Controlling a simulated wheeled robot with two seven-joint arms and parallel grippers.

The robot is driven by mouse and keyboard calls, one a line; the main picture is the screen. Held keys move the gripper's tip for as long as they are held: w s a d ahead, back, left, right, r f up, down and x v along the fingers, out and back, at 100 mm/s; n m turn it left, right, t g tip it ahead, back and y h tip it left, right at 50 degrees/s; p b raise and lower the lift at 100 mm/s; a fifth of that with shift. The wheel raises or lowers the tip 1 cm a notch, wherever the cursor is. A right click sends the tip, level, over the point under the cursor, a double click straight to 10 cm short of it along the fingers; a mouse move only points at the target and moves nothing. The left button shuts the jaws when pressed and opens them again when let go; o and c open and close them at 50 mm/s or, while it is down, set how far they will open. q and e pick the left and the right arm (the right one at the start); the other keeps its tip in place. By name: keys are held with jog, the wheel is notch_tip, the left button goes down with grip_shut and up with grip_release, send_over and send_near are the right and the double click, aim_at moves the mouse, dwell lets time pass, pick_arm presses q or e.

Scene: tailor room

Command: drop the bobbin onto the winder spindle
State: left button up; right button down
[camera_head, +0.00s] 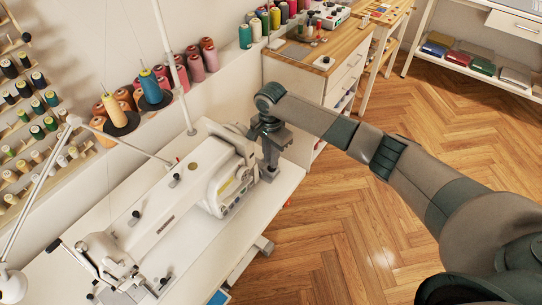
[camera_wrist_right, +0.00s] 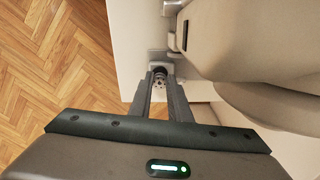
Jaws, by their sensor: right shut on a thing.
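My right gripper (camera_head: 268,174) points down at the right end of the white sewing machine (camera_head: 180,195), close beside its handwheel end. In the right wrist view, my right gripper (camera_wrist_right: 160,76) is shut on the bobbin (camera_wrist_right: 160,83), a small round metal piece with holes, held between the fingertips. The bobbin cannot be made out in the head view. A small pale metal part (camera_wrist_right: 157,57), perhaps part of the winder, shows just beyond the fingertips. The spindle itself is hidden, so I cannot tell whether the bobbin touches it. My left gripper is out of view.
The machine's pale body (camera_wrist_right: 245,40) fills the right of the wrist view, very near the fingers. The white table (camera_head: 205,262) ends just right of my gripper, with wood floor (camera_head: 340,235) beyond. Thread cones (camera_head: 152,90) stand behind. A wooden-topped cabinet (camera_head: 318,60) stands farther back.

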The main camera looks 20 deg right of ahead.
jog(key=shift+f, duration=0.25)
jog(key=shift+f+p, duration=0.4)
jog(key=shift+f, duration=0.15)
dwell(1.7)
jog(key=c, duration=1.6)
grip_release()
jog(key=shift+o, duration=0.2)
notch_tip(320, 180, up, 17)
jog(key=b, duration=0.2)
jog(key=shift+r+b, duration=0.2)
jog(key=shift+b, duration=0.2)
jog(key=shift+f, duration=0.1)
